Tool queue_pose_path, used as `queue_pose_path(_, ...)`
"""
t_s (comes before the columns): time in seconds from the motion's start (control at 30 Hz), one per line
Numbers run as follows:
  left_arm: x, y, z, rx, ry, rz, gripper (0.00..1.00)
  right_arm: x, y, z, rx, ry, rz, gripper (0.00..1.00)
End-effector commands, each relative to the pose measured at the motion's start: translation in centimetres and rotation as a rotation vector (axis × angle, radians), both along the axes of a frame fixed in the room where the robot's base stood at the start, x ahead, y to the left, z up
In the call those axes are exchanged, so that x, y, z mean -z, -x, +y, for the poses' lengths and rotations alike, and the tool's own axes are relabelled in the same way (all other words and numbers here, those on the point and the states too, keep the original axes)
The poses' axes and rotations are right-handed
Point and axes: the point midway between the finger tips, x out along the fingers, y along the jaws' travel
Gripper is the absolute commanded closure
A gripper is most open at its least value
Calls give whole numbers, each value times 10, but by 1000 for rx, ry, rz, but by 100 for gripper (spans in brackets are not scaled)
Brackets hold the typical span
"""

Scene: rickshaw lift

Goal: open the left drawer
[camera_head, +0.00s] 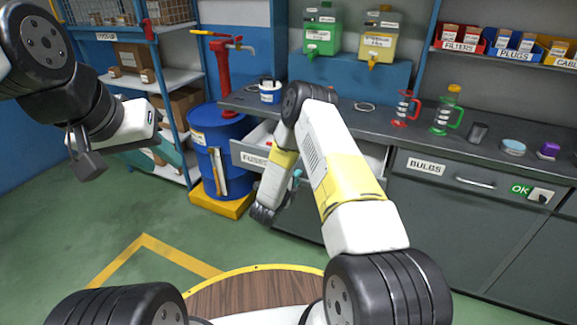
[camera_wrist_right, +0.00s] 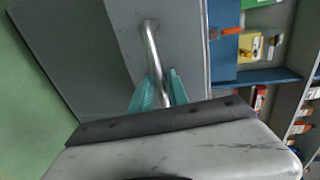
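The left drawer, labelled FUSES (camera_head: 252,159), is in the grey workbench and stands pulled out, with its pale inside showing behind the front. My right arm crosses in front of it and hides much of its front. My right gripper (camera_head: 297,176) is at the drawer front. In the right wrist view its teal fingers (camera_wrist_right: 160,88) lie close on both sides of the metal bar handle (camera_wrist_right: 151,45), on the grey drawer front (camera_wrist_right: 120,35). My left gripper (camera_head: 85,155) hangs at the far left, away from the bench; its finger gap is unclear.
A closed drawer labelled BULBS (camera_head: 426,166) is to the right. Bottles and cups stand on the worktop (camera_head: 400,140). A blue barrel (camera_head: 222,150) on a yellow base and a blue shelf rack (camera_head: 175,100) are left of the bench.

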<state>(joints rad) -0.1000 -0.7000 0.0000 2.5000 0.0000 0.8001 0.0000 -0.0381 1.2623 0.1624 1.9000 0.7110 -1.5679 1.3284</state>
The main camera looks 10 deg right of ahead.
Motion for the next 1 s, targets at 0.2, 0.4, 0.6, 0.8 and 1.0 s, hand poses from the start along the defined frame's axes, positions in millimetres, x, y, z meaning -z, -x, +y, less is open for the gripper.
queue_pose_path(0.2, 0, 0, 0, 0, 0, 0, 64, -1, 0, 0, 0, 1, -1, 79)
queue_pose_path(0.4, 0, 0, 0, 0, 0, 0, 64, -5, 18, 13, -2, 0, 1, 79)
queue_pose_path(0.6, 0, 0, 0, 0, 0, 0, 64, -12, 46, 32, -3, 0, 0, 79)
queue_pose_path(0.8, 0, 0, 0, 0, 0, 0, 64, -16, 62, 42, -1, 1, 0, 79)
queue_pose_path(1.0, 0, 0, 0, 0, 0, 0, 64, -16, 63, 43, 0, 0, 0, 79)
